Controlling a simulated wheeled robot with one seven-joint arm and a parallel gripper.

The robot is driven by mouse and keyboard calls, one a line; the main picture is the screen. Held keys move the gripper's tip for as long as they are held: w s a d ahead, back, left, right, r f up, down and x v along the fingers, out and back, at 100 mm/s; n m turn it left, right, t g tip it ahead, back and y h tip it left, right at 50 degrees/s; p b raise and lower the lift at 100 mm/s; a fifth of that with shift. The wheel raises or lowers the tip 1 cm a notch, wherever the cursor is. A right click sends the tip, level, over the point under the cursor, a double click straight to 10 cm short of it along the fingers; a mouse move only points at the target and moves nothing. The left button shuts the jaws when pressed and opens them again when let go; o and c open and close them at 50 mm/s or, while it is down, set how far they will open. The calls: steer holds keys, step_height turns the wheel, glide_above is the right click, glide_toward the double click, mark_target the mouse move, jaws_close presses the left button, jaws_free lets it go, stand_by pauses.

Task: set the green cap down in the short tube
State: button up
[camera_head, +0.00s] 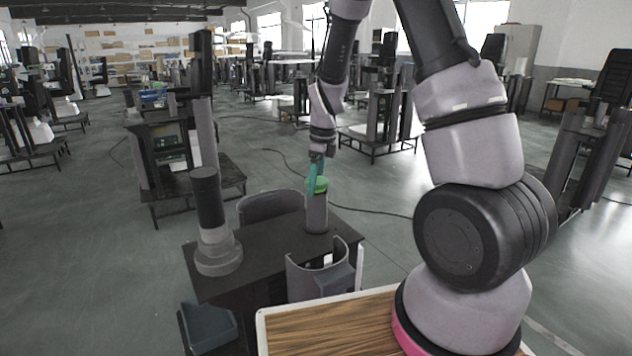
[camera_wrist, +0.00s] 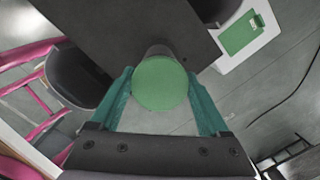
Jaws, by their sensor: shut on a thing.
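The green cap (camera_head: 317,186) is between the teal fingers of my gripper (camera_head: 316,176), at the top of the short grey tube (camera_head: 316,213). The tube stands upright on the dark table (camera_head: 262,248). In the wrist view, the round cap (camera_wrist: 160,84) faces the camera, with a finger of my gripper (camera_wrist: 160,76) against each side. A little of the tube (camera_wrist: 158,50) shows past the cap's far edge. The cap hides the tube's mouth, so I cannot tell whether it rests in it or sits just above.
A tall grey and black column (camera_head: 208,200) stands on the table's left side. A curved grey shell (camera_head: 303,281) is at the table's near edge, and a dark curved shell (camera_head: 268,206) at its far edge. The tabletop between column and tube is clear.

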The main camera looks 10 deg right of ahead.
steer(key=shift+f, duration=0.15)
steer(key=o, duration=1.2)
steer(key=shift+r, duration=3.55)
steer(key=shift+r, duration=0.1)
steer(key=s+d+r+n+t+y, duration=0.1)
steer(key=s+d+r+n+t, duration=0.1)
steer(key=s+r+n, duration=0.4)
steer(key=s+d+r+n+t, duration=0.1)
steer(key=s+d+r+n, duration=0.15)
steer(key=r, duration=0.65)
steer(key=s+d+r+n+t, duration=0.1)
steer(key=s+r+n+t, duration=0.2)
steer(key=s+r+n, duration=0.3)
steer(key=s+n, duration=0.5)
steer(key=s, duration=0.3)
steer(key=shift+d+r+t, duration=0.2)
steer(key=shift+d+t, duration=0.05)
steer(key=shift+t, duration=0.05)
